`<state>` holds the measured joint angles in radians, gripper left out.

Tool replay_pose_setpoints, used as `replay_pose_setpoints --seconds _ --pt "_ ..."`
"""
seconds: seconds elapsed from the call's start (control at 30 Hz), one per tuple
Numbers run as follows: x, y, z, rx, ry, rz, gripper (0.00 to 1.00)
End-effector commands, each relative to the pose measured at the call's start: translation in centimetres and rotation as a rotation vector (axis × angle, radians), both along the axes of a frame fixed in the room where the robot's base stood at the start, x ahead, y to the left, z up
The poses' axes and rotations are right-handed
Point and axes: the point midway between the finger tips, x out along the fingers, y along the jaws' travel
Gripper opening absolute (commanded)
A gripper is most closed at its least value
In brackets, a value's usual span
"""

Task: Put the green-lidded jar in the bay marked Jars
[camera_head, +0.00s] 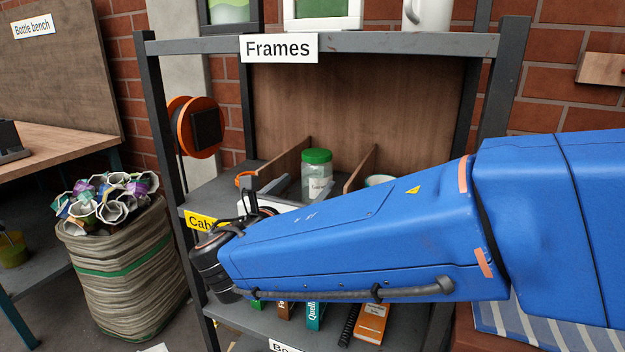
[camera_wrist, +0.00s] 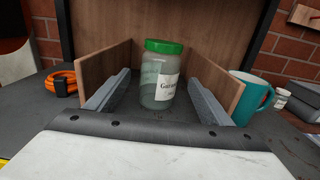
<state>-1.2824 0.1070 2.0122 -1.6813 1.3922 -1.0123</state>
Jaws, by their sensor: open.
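The green-lidded jar (camera_head: 316,177) is clear glass with a white label and stands upright on the middle shelf, between two wooden dividers. In the wrist view the jar (camera_wrist: 158,88) is straight ahead. My gripper (camera_wrist: 160,76) is open, with one grey finger on each side of the jar and a visible gap on both sides. In the head view my blue arm hides most of the gripper and the front of this shelf. No sign reading "Jars" is visible.
Wooden dividers (camera_wrist: 108,68) stand close outside both fingers. An orange cable coil (camera_wrist: 60,84) lies left of them, and a teal mug (camera_wrist: 250,94) stands right. A "Frames" sign (camera_head: 278,48) hangs on the upper shelf. A partly hidden yellow "Cab" sign (camera_head: 200,221) marks the middle shelf's left.

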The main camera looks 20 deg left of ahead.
Motion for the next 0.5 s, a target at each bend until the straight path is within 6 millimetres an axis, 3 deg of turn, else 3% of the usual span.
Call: replay_pose_setpoints --seconds 0.2,0.5 --pt "-3.3 0.3 0.0 -0.001 0.001 0.003 0.74" --pt "-4.8 0.4 0.0 -0.001 0.0 0.001 0.74"
